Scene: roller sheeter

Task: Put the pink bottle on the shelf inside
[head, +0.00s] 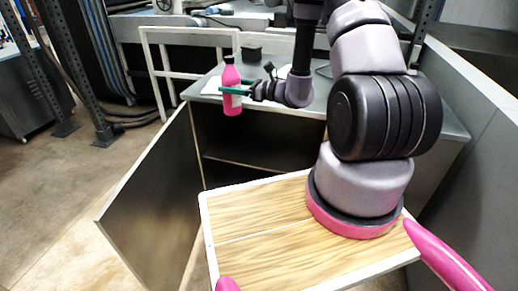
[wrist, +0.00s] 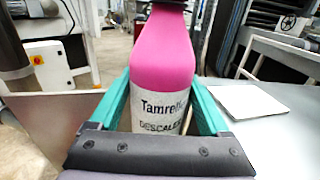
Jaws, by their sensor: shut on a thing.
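The pink bottle (head: 231,88) is upright with a white label, held by my gripper (head: 236,91) in the head view, at about the height of the counter top and near its left front corner. In the wrist view the bottle (wrist: 160,70) stands between the two green fingers of my gripper (wrist: 160,112), and the fingers are shut on it. Below, the cabinet is open, with a dark interior and a shelf (head: 250,163) inside. The left cabinet door (head: 150,205) is swung open. My arm hides the right part of the cabinet.
A white frame (head: 160,75) stands at the left. A grey panel (head: 455,130) rises at the right. Open floor lies left of the door.

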